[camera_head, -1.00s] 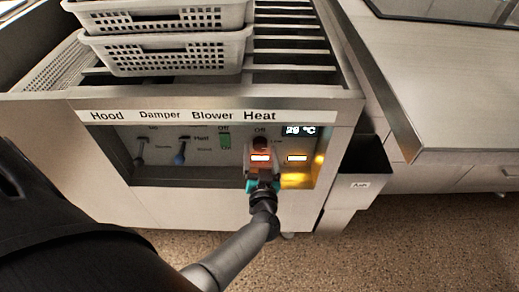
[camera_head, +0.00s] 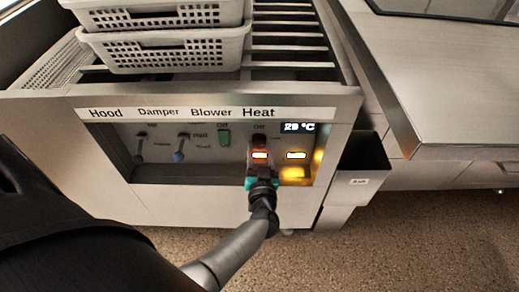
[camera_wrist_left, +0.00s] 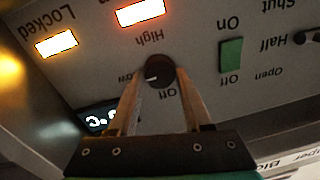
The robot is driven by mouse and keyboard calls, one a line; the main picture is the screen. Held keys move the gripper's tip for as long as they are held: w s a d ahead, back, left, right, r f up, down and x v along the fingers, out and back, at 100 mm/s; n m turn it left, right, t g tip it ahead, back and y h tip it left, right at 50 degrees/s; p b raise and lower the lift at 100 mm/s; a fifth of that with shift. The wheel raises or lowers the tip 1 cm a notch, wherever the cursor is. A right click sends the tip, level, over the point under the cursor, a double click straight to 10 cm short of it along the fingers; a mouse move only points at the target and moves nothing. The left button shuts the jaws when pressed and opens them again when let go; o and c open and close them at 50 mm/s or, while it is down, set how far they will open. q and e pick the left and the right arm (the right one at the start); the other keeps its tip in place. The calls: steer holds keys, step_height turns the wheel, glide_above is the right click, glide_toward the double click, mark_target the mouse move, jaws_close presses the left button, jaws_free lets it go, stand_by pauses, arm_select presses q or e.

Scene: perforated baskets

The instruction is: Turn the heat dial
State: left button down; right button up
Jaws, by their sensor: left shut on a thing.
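The heat dial (camera_wrist_left: 158,72) is a round dark knob with a white pointer mark, seen in the left wrist view, which shows the panel upside down. Its mark points left, toward a small label partly hidden by a finger, between "Off" and "High". My left gripper (camera_wrist_left: 159,78) is shut on the dial, one finger on each side. In the head view my left gripper (camera_head: 259,152) reaches the panel under the "Heat" label and covers most of the dial. My right gripper is not in view.
A red-orange lamp (camera_head: 260,156) and a yellow lamp (camera_head: 296,156) are lit. White perforated baskets (camera_head: 165,52) are stacked above.

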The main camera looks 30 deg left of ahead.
arm_select(q)
steer(key=shift+n, duration=0.4)
steer(key=shift+n+p, duration=0.55)
steer(key=shift+n, duration=0.55)
steer(key=n, duration=0.3)
steer(key=shift+n+h+p, duration=0.3)
steer(key=shift+p, duration=0.05)
steer(key=n, duration=0.2)
steer(key=shift+n, duration=0.3)
steer(key=n, duration=0.5)
steer(key=shift+n+h, duration=0.3)
steer(key=shift+r+n+b, duration=0.1)
steer(key=shift+n+b, duration=0.2)
steer(key=shift+n, duration=0.8)
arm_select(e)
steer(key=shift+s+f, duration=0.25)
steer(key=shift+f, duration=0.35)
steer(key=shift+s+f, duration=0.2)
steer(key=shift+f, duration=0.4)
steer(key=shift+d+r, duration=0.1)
